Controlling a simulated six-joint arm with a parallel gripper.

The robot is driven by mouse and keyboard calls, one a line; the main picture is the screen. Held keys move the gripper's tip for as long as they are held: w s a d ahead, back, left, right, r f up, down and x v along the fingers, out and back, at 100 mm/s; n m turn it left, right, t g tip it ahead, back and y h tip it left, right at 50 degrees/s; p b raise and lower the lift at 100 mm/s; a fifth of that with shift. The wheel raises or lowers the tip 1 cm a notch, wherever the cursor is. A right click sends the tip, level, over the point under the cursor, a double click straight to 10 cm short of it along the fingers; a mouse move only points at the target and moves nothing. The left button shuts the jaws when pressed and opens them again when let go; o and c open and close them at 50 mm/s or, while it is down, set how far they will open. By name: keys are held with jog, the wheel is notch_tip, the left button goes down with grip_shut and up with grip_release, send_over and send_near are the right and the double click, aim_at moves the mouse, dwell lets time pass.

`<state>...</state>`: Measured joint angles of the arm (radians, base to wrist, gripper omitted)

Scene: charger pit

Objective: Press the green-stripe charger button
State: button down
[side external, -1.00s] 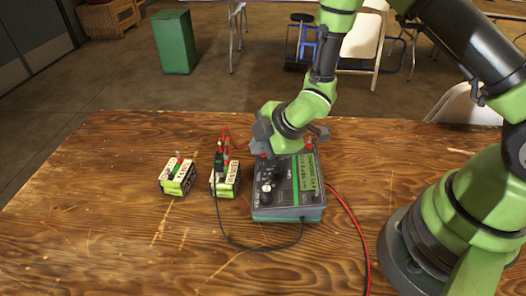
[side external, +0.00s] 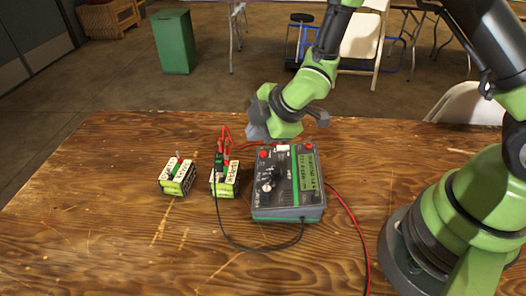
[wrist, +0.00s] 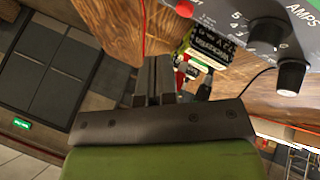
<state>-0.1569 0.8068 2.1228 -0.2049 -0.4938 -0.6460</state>
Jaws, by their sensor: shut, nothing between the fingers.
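The charger (side external: 286,205) is a grey box on the wooden table with a green stripe along its front lower edge, dials and a label. A red button (side external: 263,154) is on its back left corner, and another red knob (side external: 309,147) is on its back right. My gripper (side external: 256,132) hangs above and behind the charger's back left corner, apart from it. Its fingers are shut and empty. In the wrist view the shut fingers (wrist: 153,78) point toward the table's edge, with a red button (wrist: 185,8) and part of the charger (wrist: 222,12) at the top.
Two batteries stand left of the charger: one free (side external: 177,178), one (side external: 225,182) with red and black clamps. A black cable loops in front of it; a red cable (side external: 352,225) runs on the right. The table (side external: 100,215) is clear at left and front.

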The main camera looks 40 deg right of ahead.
jog(key=r, duration=0.2)
jog(key=shift+w+a+r, duration=0.2)
jog(key=shift+r, duration=0.2)
dwell(0.3)
notch_tip(320, 180, up, 8)
jog(key=f+m+h, duration=0.1)
jog(key=m, duration=0.3)
send_over(271, 152)
jog(key=s+d+r+m+h, duration=0.1)
jog(key=s+d+r+m, duration=0.2)
jog(key=s+r+m, duration=0.7)
jog(key=s+m, duration=0.1)
jog(key=s, duration=0.2)
jog(key=s+r+m+y, duration=0.1)
jog(key=s+r+m, duration=0.2)
jog(key=s, duration=0.4)
jog(key=shift+s+a+m+t, duration=0.15)
jog(key=shift+a+m+t, duration=0.15)
jog(key=shift+m, duration=0.1)
